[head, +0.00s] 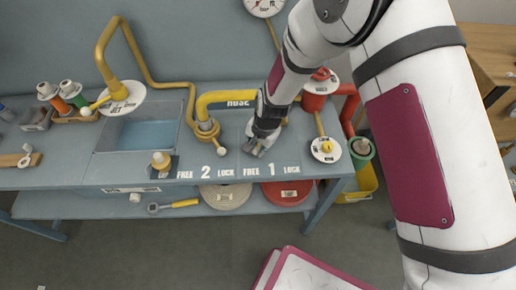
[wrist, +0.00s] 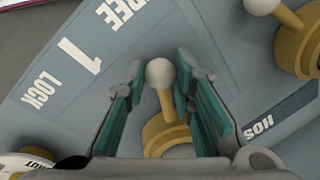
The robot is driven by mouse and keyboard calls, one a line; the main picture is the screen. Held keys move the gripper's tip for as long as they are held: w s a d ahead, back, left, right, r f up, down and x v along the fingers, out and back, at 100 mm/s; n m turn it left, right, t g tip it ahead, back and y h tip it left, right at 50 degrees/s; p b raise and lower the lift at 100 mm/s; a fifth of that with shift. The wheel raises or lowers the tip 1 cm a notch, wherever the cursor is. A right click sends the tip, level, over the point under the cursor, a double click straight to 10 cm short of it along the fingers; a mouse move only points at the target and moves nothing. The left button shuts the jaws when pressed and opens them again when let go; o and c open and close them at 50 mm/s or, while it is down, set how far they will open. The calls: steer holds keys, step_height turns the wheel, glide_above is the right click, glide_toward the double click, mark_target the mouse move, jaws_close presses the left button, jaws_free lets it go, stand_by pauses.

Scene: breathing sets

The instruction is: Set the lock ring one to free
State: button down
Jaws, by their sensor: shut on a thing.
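Lock ring one is a yellow ring (wrist: 168,138) with a short handle ending in a white ball knob (wrist: 159,73). In the wrist view the knob lies between my two teal-padded fingers, and my gripper (wrist: 160,88) is shut on this handle. The handle points up in that view, nearer the FREE mark (wrist: 122,12) than the LOCK mark (wrist: 41,90). In the head view my gripper (head: 258,148) is low over the bench behind the "1" label (head: 269,168) and hides most of the ring.
Lock ring two (head: 207,130), with its white knob, stands close to the left of my gripper. A yellow hose pipe (head: 218,97) runs behind. A white round gauge plate (head: 326,149) and a red pipe (head: 349,108) are to the right. A sink (head: 147,135) lies farther left.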

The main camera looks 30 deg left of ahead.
steer(key=shift+a, duration=0.15)
steer(key=c, duration=1.3)
jaws_free()
steer(key=shift+c, duration=0.2)
steer(key=shift+r, duration=0.1)
step_height(320, 180, up, 12)
steer(key=d, duration=0.2)
steer(key=shift+s+d, duration=0.15)
steer(key=shift+d, duration=0.05)
steer(key=shift+f, duration=0.2)
